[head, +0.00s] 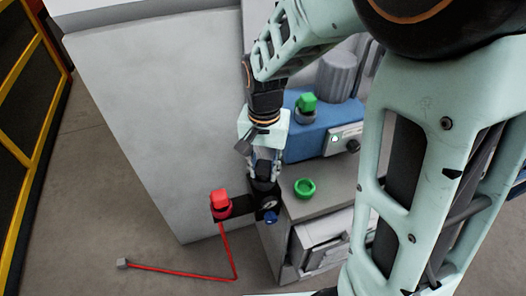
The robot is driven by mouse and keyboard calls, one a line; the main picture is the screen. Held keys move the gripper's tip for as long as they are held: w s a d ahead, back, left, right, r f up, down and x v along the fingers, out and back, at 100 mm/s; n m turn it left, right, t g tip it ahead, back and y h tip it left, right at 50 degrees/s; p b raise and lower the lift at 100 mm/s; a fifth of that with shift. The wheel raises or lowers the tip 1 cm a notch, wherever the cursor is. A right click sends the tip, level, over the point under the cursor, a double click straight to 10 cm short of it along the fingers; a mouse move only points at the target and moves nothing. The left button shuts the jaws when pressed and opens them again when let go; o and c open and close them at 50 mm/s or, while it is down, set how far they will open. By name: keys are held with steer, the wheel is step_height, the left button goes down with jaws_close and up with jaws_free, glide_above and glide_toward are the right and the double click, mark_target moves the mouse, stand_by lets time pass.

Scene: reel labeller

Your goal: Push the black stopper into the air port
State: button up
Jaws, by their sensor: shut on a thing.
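My gripper (264,178) points down at the left edge of the grey cabinet, just above a small dark fitting with a round gauge (268,204) and a blue part (270,216). Its fingers are shut on a small dark piece that looks like the black stopper (263,186). The piece is mostly covered by the fingers. The air port itself cannot be made out; it may be hidden under the gripper. I cannot tell whether the stopper touches it.
A blue machine (305,135) stands behind; a tall pale panel (160,110) stands left.

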mark_target(263, 164)
steer(key=shift+s+f, duration=0.2)
steer(key=shift+f, duration=0.1)
steer(key=o, duration=1.2)
steer(key=shift+w+f, duration=0.1)
steer(key=shift+r, duration=0.2)
steer(key=shift+w+r, duration=0.1)
steer(key=shift+r, duration=0.2)
step_height(263, 164, up, 11)
steer(key=shift+r, duration=0.15)
